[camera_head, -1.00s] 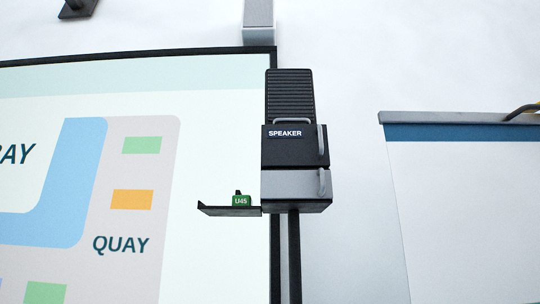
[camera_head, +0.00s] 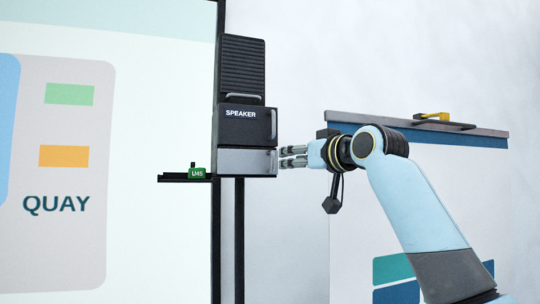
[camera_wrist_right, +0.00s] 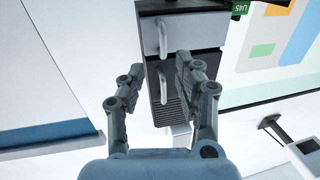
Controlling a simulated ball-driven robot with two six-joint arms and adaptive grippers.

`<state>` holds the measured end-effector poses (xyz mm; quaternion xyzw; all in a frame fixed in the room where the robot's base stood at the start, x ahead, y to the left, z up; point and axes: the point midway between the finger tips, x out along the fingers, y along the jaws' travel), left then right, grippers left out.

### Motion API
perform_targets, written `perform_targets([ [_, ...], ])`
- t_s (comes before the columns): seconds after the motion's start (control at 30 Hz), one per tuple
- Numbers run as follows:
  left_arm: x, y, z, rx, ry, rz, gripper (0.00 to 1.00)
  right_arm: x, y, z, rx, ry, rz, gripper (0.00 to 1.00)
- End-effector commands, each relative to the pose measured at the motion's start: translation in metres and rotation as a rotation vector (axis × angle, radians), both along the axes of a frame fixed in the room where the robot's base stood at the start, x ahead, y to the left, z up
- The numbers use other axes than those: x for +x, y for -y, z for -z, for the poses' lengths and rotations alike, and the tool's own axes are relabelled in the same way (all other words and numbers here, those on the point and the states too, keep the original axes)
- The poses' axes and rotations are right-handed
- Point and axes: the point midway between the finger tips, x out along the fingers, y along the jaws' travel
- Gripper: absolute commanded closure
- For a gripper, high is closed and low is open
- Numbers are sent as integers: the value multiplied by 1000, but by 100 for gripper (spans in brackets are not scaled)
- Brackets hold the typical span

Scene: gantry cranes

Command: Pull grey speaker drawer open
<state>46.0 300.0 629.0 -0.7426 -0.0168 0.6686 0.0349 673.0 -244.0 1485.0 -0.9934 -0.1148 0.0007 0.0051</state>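The grey drawer (camera_head: 243,162) is the lower front of the black speaker unit and looks closed. Its upright handle (camera_head: 273,160) is at the right end. My right gripper (camera_head: 284,156) is just right of this handle, level with it. In the right wrist view, turned upside down, the grey drawer (camera_wrist_right: 198,32) and its handle (camera_wrist_right: 162,38) are at the top. My right gripper (camera_wrist_right: 161,66) is open there, its fingers apart and empty. Another handle (camera_wrist_right: 163,88), on the black section, shows between the fingers. I cannot tell any contact. My left gripper is not in view.
The black section labelled SPEAKER (camera_head: 245,124) sits above the grey drawer, with a ribbed part (camera_head: 241,66) on top. A small shelf (camera_head: 172,178) with a green U45 tag (camera_head: 196,172) juts out left. A ledge (camera_head: 350,118) with a yellow object (camera_head: 434,116) is at right.

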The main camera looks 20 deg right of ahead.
Motion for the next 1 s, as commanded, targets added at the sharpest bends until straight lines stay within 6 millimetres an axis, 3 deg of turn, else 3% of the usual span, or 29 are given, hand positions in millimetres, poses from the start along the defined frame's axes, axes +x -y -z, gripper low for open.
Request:
perform_targets([
  [0.3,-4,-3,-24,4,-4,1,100,62,-15,-2,2,-4,-1,67],
  [0.43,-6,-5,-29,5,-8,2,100,79,-19,-1,2,-1,-1,67],
  [0.87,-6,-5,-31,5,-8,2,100,91,-22,1,0,-1,0,67],
  [1.0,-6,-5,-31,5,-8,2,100,91,-22,1,0,-1,0,84],
])
